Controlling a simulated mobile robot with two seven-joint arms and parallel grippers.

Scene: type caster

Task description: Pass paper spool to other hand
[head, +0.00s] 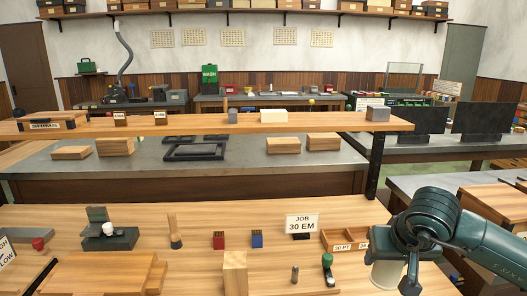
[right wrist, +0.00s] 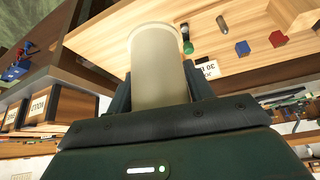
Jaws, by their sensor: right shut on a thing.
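The paper spool (head: 388,271) is a pale cream cylinder at the lower right of the head view, by the right end of the bench. My right gripper (head: 402,268) is shut on it. In the right wrist view the spool (right wrist: 158,62) stands out from between the two dark fingers of the gripper (right wrist: 160,88), with its round end away from the palm. The spool's inner end is hidden by the gripper body. My left gripper is in neither view.
The wooden bench (head: 200,270) carries a wooden block (head: 235,272), a red block (head: 218,240), a blue block (head: 257,239), a "JOB 30 EM" sign (head: 302,224) and a green-topped stamp (head: 328,268). A compartment tray (head: 340,238) lies near the spool. A raised shelf (head: 200,126) crosses behind.

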